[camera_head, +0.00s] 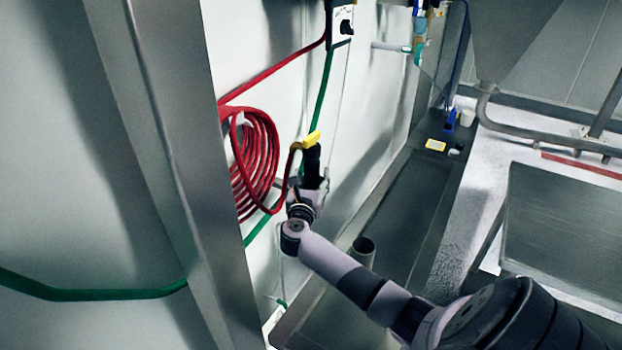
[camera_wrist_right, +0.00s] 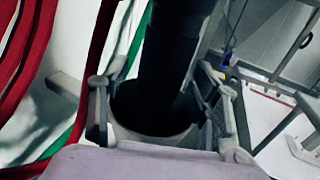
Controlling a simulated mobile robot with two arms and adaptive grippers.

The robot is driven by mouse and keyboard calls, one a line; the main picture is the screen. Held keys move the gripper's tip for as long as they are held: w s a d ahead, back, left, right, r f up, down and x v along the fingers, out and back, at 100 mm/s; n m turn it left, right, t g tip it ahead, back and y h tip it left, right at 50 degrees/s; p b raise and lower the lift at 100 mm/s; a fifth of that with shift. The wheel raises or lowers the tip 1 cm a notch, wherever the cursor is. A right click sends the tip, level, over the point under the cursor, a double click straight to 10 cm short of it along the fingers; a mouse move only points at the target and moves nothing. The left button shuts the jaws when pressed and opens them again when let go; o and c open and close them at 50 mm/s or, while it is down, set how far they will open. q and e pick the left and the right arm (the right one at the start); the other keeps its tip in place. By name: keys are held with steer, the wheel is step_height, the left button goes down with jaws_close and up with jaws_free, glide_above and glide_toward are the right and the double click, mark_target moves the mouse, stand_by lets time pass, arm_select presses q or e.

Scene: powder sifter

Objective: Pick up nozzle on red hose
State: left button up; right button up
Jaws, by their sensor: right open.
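The nozzle (camera_head: 311,160) is black with a yellow top part and stands roughly upright beside the white wall, at the end of the red hose (camera_head: 262,158). My right gripper (camera_head: 313,184) is at its lower part. In the right wrist view, the black nozzle body (camera_wrist_right: 172,65) runs down between the two spread fingers of the right gripper (camera_wrist_right: 160,88). The fingers are open on either side of it, with a visible gap on the left. Its lower end sits inside a grey rounded rim. My left gripper is not in view.
The red hose hangs coiled on the wall, left of the nozzle. A green hose (camera_head: 92,294) runs along the wall behind. A metal post (camera_head: 165,150) stands in front at left.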

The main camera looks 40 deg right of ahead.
steer(key=shift+w+d, duration=0.4)
steer(key=shift+d, duration=0.1)
steer(key=shift+c, duration=0.2)
jaws_close()
stand_by(0.3)
steer(key=shift+r, duration=0.1)
